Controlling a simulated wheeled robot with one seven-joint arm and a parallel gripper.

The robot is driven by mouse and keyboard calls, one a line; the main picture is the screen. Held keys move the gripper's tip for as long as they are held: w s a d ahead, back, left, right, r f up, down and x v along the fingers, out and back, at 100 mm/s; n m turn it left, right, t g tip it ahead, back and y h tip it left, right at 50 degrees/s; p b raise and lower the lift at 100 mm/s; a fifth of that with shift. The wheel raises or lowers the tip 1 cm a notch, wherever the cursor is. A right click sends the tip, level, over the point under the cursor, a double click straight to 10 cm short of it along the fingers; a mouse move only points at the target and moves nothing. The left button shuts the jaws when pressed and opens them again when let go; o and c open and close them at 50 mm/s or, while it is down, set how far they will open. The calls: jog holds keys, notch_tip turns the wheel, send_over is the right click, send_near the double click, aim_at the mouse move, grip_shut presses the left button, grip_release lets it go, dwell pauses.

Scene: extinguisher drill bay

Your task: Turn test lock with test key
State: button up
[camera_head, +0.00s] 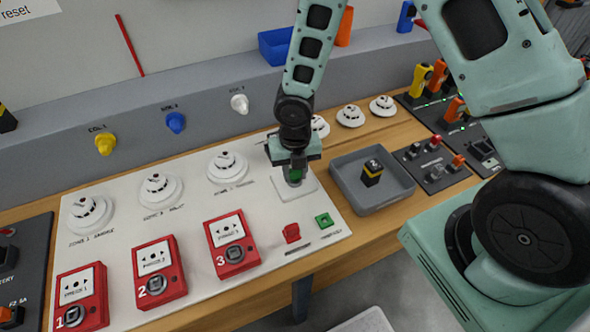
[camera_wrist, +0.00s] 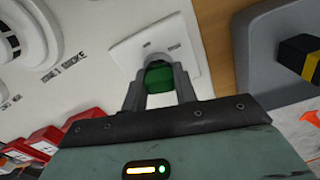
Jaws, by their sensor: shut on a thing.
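My gripper (camera_head: 293,172) is over the white square lock plate (camera_head: 300,190) on the white board. In the wrist view my gripper (camera_wrist: 160,86) is shut on a green key (camera_wrist: 159,74), its two grey fingers on either side of it. The key's far end meets a grey round lock (camera_wrist: 153,56) on the white lock plate (camera_wrist: 125,50). How deep the key sits is hidden by the fingers and the key's own body. The lock plate bears small dark labels too small to read.
A grey tray (camera_head: 405,190) with a black and yellow block (camera_head: 371,171) stands just right of the lock plate. Red call points (camera_head: 231,244) and white detectors (camera_head: 228,166) fill the board's left.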

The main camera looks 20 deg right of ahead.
jog(key=shift+n+p, duration=0.6)
jog(key=shift+n, duration=0.5)
jog(key=o, duration=1.4)
jog(key=shift+o, duration=0.2)
jog(key=shift+r, duration=0.15)
jog(key=shift+r+p, duration=3.4)
jog(key=shift+p, duration=0.25)
